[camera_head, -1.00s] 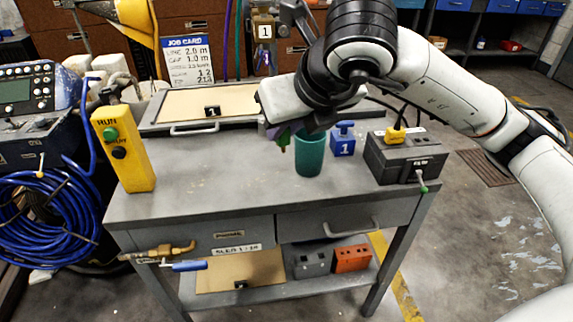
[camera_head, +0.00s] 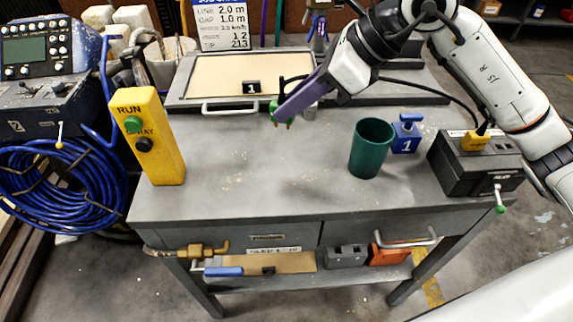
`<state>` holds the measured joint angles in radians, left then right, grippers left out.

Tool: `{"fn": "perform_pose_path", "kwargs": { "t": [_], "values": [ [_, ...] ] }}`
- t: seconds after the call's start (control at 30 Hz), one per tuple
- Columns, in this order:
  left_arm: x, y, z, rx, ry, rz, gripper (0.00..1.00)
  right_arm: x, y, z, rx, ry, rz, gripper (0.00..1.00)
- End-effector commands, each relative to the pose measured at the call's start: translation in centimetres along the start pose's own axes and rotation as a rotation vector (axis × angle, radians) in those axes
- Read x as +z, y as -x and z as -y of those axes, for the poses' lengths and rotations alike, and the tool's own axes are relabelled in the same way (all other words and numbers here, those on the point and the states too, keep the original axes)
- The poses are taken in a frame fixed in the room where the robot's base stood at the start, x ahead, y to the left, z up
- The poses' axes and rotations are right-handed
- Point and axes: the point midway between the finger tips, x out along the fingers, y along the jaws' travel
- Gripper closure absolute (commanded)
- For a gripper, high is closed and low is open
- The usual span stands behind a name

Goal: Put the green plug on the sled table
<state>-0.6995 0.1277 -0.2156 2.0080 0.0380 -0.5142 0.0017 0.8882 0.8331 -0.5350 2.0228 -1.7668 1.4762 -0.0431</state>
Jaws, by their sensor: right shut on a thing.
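My right gripper (camera_head: 290,106) reaches in from the upper right, its purple finger pointing down and left. It is shut on the green plug (camera_head: 276,112), which is partly hidden by the finger. The plug's brass-coloured prongs point down and look clear of the surface, though the exact height is hard to tell. It appears over the back middle of the grey table (camera_head: 240,185), close to the front edge of the numbered tray. I take this grey table to be the sled table. My left gripper is not in view.
A green cup (camera_head: 370,150), a blue block marked 1 (camera_head: 406,135) and a dark box with a yellow plug (camera_head: 475,165) stand on the right. A yellow control box (camera_head: 148,140) stands on the left. The tray (camera_head: 215,82) lies behind. The table's front middle is clear.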

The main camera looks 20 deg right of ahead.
Motion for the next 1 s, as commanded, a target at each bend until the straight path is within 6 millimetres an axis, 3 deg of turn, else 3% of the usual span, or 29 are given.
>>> {"fn": "perform_pose_path", "kwargs": {
  "t": [0.3, 0.6, 1.0],
  "values": [
    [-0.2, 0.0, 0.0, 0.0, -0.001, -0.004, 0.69, 0.7, -0.8, -0.8, 0.217, 0.259, -0.004, 1.0],
    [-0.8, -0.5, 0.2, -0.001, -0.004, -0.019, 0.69, -2.6, -4.7, -0.8, 0.228, 0.273, -0.006, 1.0],
    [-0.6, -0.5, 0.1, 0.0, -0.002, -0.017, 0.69, -5.3, -8.0, -0.8, 0.227, 0.273, -0.006, 1.0]
  ]
}}
